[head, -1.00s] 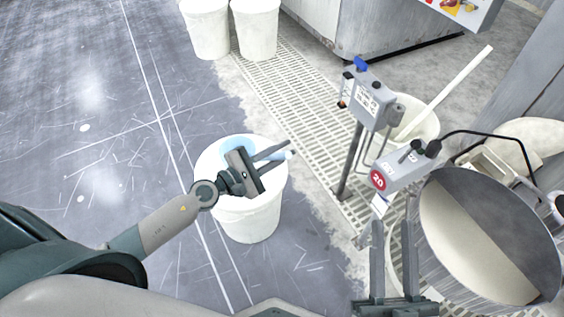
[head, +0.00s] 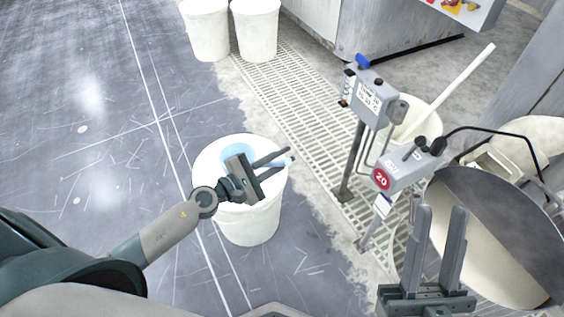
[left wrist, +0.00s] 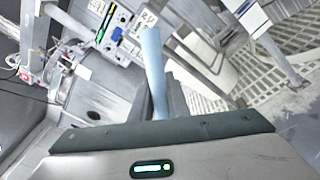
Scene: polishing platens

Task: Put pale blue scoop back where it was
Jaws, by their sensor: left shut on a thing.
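The pale blue scoop (head: 236,151) is over the mouth of the nearest white bucket (head: 250,222). My left gripper (head: 277,163) is shut on its handle, whose pale tip shows just past the fingers. In the left wrist view the scoop (left wrist: 154,70) stands up between the fingers. The gripper body hides part of the scoop in the head view, and I cannot tell whether it touches the bucket's contents. My right gripper (head: 441,212) is open and empty, fingers upward, in front of the large metal bowl (head: 515,215).
A grey control box (head: 372,95) on a post and a grey unit with a red "20" sign (head: 398,170) stand right of the bucket. Two white buckets (head: 255,32) stand at the back. A white floor grating (head: 300,105) runs between. The floor at left is clear.

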